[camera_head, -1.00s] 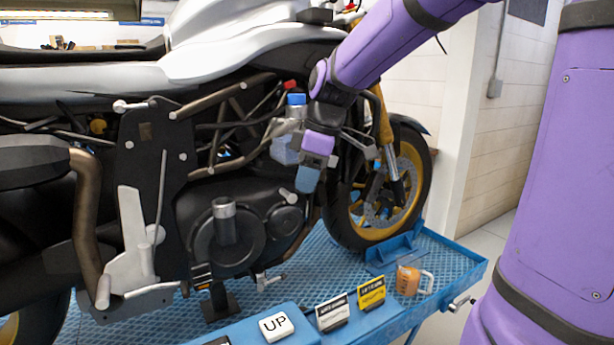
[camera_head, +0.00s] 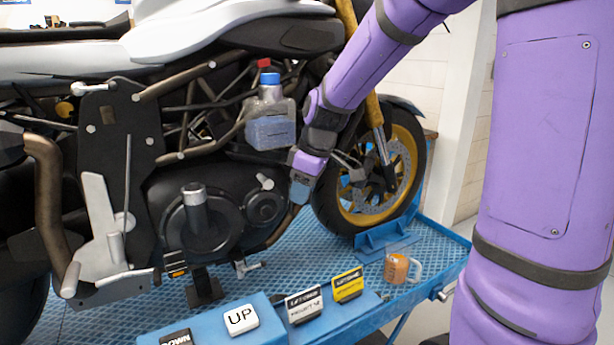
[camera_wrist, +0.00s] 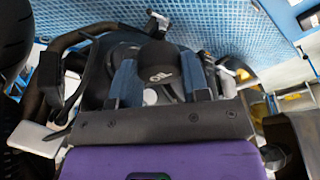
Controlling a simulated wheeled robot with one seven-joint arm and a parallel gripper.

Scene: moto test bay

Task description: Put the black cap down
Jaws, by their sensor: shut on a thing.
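The black cap (camera_wrist: 158,66) has pale lettering on its face. It is between the two blue fingers of my gripper (camera_wrist: 157,80) in the wrist view, and the gripper is shut on it. In the head view my gripper (camera_head: 300,190) points down in front of the motorcycle, right of the engine and left of the front wheel. The cap cannot be made out there. In the wrist view, the held cap appears over dark motorcycle parts, with the blue lift deck (camera_wrist: 225,28) beyond.
A clear bottle with a blue top (camera_head: 270,128) is beside the motorcycle frame, left of my arm. The blue lift deck (camera_head: 330,245) has free room below the engine. At its front edge are an UP block (camera_head: 241,319), a white sign (camera_head: 304,305), a yellow sign (camera_head: 347,285) and an orange cup (camera_head: 396,268).

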